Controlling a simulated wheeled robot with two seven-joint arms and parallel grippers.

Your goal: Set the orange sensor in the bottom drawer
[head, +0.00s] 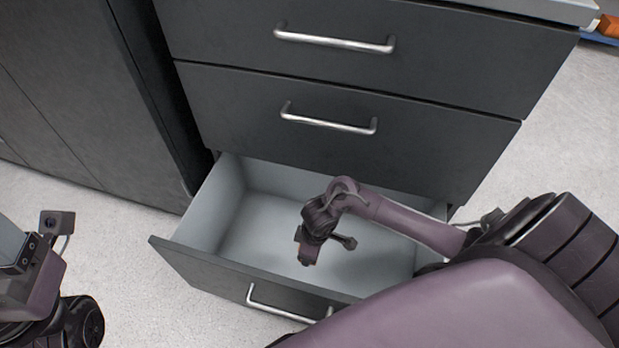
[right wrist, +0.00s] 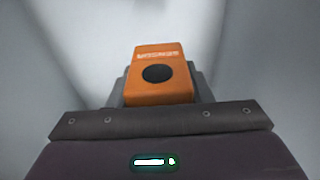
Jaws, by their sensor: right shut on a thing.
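The orange sensor (right wrist: 160,75), a small block with a dark round spot and white lettering, is between the fingers of my right gripper (right wrist: 158,88) in the right wrist view. My right gripper is shut on it. The bottom drawer (head: 197,269) is pulled open, with a pale grey interior. In the head view my right gripper (head: 306,258) is over the drawer's interior; the sensor is hidden there by my wrist. My left arm shows at the left edge of the head view, with its gripper's fingers not visible.
Two shut drawers with bar handles, the middle (head: 330,122) and the top (head: 335,40), are above the open one. A dark cabinet (head: 80,90) stands to the left. An orange thing (head: 608,26) lies at the top right. The visible drawer floor looks clear.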

